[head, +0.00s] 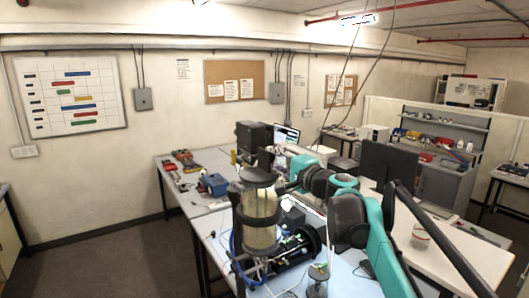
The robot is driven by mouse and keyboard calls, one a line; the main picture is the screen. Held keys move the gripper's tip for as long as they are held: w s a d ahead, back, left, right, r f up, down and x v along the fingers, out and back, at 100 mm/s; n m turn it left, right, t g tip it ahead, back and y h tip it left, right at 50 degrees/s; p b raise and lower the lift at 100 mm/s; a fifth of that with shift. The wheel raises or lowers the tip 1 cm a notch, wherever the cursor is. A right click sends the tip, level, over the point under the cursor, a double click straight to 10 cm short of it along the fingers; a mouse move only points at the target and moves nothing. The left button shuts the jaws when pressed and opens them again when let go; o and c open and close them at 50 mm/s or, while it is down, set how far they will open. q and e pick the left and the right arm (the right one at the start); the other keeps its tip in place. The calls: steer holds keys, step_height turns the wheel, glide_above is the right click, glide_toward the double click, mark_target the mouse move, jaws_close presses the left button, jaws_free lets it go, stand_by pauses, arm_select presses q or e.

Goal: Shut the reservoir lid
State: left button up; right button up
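The reservoir (260,219) is an upright clear cylinder with pale contents, dark bands and a dark base, standing on the near table. Its dark round lid (257,175) shows at the top of the cylinder. I cannot tell whether a gap is left between lid and rim. My teal and black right arm comes in from the right, and its gripper (270,159) is just behind and above the lid. The gripper is small and dark against dark equipment, so its fingers and any contact with the lid are unclear. My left gripper is not in view.
Black equipment with tubes and cables (295,247) lies right of the reservoir, and a small clear jar (318,281) stands in front. A blue device (213,184) and several small parts lie on the table to the left. A black monitor (388,166) stands behind my arm.

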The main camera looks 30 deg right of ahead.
mark_target(264, 153)
steer(key=w, duration=0.5)
steer(key=shift+w+a, duration=0.15)
steer(key=shift+a, duration=0.15)
jaws_close()
